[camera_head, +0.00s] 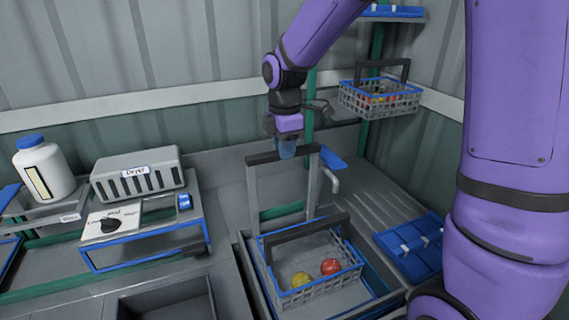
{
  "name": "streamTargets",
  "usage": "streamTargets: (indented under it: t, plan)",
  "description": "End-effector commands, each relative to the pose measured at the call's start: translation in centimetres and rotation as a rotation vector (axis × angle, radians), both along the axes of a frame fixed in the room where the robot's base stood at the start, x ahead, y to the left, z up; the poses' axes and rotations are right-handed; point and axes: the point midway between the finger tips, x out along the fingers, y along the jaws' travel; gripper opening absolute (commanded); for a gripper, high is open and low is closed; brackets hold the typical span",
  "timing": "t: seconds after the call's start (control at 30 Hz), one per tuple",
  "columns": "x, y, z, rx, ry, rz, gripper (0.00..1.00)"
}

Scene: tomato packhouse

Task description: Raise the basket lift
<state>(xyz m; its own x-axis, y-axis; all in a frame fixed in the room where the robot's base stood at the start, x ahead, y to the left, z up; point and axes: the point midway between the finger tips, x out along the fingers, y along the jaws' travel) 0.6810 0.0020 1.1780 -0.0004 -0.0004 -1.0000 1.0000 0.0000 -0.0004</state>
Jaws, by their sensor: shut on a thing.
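The basket lift (252,190) is a grey upright frame with a dark bar (262,158) across its top. It stands at the back of a sunken basin (262,290). A grey wire basket (290,297) with a blue rim and dark handle sits low in the basin, in front of the frame. It holds a yellow tomato (301,279) and a red tomato (331,266). My gripper (287,150) points down and is shut on the dark top bar. Its fingers hide the middle of the bar.
Another basket (380,100) with produce hangs or rests at the back right. A blue tray (412,245) lies right of the basin. A tap-like pipe (331,178) is right of the frame.

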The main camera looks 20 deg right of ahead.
Motion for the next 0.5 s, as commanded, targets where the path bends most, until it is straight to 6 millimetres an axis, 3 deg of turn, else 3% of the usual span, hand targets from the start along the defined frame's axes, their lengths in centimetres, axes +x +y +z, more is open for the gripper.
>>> streamTargets:
  t: [0.2, 0.5]
  plan:
    - [0.07, -0.01, 1.20, 0.001, -0.003, 0.000, 0.00]
    - [0.15, 0.00, 1.41, 0.001, -0.006, 0.000, 0.00]
